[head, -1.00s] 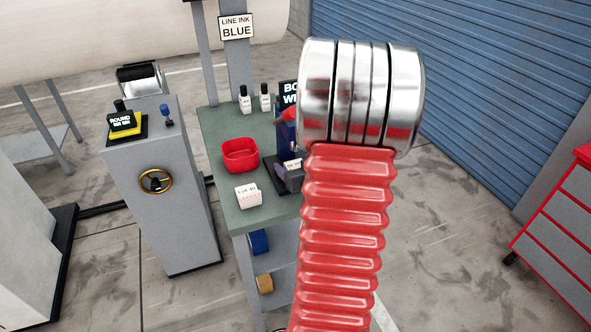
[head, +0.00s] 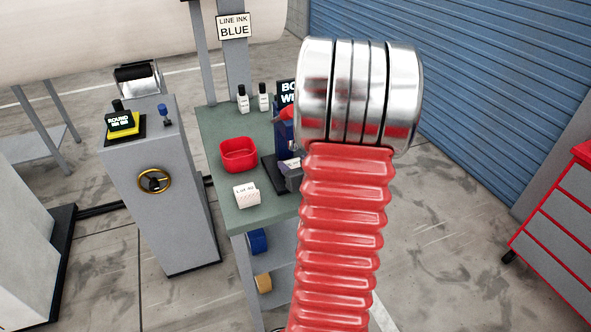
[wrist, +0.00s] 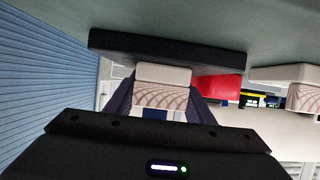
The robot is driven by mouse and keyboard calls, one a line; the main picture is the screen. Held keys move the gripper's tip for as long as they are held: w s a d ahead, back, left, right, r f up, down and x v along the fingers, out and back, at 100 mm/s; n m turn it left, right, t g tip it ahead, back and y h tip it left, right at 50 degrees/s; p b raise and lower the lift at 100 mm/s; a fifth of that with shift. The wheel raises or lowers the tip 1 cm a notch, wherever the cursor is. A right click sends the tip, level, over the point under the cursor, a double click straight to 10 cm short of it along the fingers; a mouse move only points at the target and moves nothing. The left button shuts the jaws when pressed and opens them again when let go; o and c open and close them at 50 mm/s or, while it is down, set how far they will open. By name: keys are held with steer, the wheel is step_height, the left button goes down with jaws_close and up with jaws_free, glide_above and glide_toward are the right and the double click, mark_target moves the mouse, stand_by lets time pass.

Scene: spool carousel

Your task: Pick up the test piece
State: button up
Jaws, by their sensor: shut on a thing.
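The test piece (wrist: 165,88) is a small block with a plain white part and a finely hatched part. In the wrist view it sits between the two dark fingers of my gripper (wrist: 163,108), which is shut on it. It overlaps a black slab (wrist: 110,48) at the green tabletop; I cannot tell whether they touch. In the head view my red ribbed arm hides much of this spot, and a small white labelled piece (head: 292,163) shows at its left edge.
A similar white block marked LOT (head: 246,195) lies on the green table (head: 240,217), near a red bowl (head: 239,155).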

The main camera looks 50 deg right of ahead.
steer(key=shift+c, duration=0.5)
steer(key=shift+r, duration=0.1)
steer(key=shift+r, duration=1.8)
steer(key=s+d, duration=0.4)
steer(key=d, duration=0.3)
steer(key=s+d, duration=0.5)
steer(key=d, duration=0.3)
steer(key=shift+d+f, duration=0.15)
steer(key=shift+d, duration=0.1)
steer(key=shift+a, duration=0.1)
